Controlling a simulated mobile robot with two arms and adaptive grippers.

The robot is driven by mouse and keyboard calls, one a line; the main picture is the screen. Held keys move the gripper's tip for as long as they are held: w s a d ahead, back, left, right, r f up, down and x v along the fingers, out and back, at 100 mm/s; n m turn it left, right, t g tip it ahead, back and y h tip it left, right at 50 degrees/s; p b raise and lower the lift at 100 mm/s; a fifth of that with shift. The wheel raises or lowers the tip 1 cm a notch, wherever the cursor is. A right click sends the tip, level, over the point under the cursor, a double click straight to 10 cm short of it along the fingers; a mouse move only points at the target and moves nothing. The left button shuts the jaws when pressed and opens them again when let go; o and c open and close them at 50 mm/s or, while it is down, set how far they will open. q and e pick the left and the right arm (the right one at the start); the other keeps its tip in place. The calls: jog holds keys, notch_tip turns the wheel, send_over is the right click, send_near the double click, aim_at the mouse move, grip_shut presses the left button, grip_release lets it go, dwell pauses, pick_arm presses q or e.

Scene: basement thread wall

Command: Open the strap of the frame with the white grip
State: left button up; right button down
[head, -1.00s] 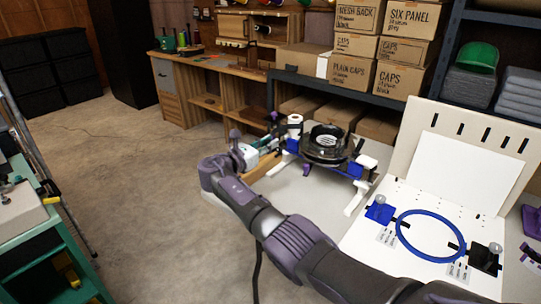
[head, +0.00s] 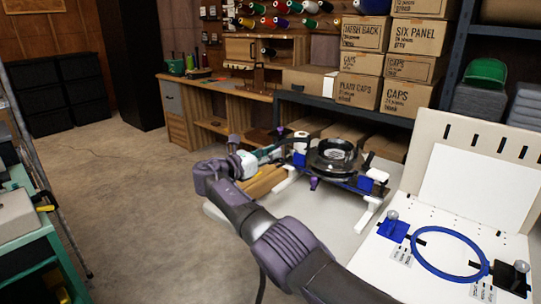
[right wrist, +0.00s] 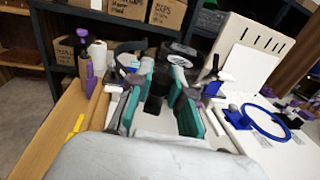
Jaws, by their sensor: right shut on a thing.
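A round black ring frame (head: 333,157) sits on a stand with blue blocks and white legs on the light table. It also shows in the right wrist view (right wrist: 180,58), beyond the fingers. A white cylinder (head: 300,143) stands at its left side and shows at the left in the right wrist view (right wrist: 97,56). My right gripper (head: 274,153) is at the left side of the stand. Its teal fingers (right wrist: 158,84) are closed around a small dark part, which looks like the strap's end; the fingers hide most of it. My left gripper is out of view.
A white board with a blue hoop (head: 450,254) is at the right. Cartons (head: 357,90) stand on the shelf behind the stand. A wooden bench (head: 230,85) runs along the back wall.

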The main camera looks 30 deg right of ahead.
jog(key=c, duration=1)
grip_release()
jog(key=shift+c, duration=0.2)
jog(key=v, duration=1.2)
